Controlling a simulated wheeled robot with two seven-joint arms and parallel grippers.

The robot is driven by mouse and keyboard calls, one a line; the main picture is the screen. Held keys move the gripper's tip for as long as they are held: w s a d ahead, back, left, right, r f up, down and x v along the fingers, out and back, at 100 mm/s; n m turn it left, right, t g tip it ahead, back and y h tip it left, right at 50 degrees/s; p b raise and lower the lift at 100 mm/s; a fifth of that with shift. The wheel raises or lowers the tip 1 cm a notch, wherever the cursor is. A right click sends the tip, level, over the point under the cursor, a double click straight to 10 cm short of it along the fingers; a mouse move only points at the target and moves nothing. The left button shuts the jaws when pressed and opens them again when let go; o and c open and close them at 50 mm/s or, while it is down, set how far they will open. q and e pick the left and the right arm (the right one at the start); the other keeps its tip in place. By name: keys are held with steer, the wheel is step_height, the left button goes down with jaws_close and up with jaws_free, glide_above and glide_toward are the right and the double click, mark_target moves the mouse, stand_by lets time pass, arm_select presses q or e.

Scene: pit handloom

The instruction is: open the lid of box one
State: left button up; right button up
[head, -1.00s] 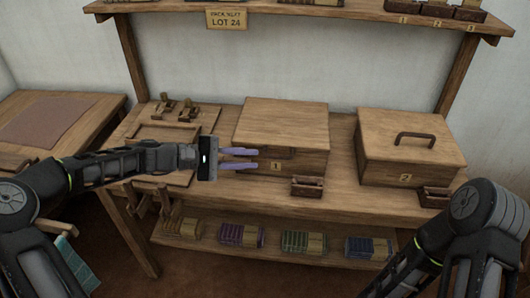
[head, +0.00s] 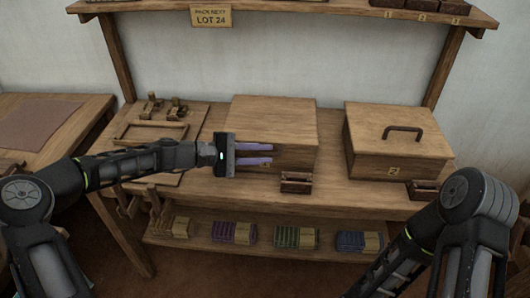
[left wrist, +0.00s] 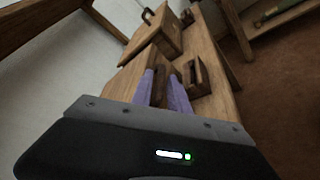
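Box one (head: 272,118) is the wooden box on the left of the bench top, and its lid lies flat and closed. My left gripper (head: 272,154) is in front of the box's front face, with its two lilac fingers apart and pointing right. The fingers cover part of that face and most of its number label. In the left wrist view the fingers (left wrist: 162,92) show a gap, with brown wood just beyond them; I cannot tell whether they touch the box. My right gripper is out of view; only my right arm shows.
Box two (head: 398,145), with a dark handle, stands to the right. A small brown tray (head: 296,183) sits in front of box one, close to the fingers. A wooden frame (head: 150,132) lies at left. A shelf (head: 200,240) below holds coloured bundles.

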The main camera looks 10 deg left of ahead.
arm_select(q)
steer(key=shift+w+d+f, duration=0.15)
steer(key=shift+d, duration=0.3)
steer(key=shift+c, duration=0.3)
jaws_close()
steer(key=shift+f, duration=0.1)
stand_by(0.8)
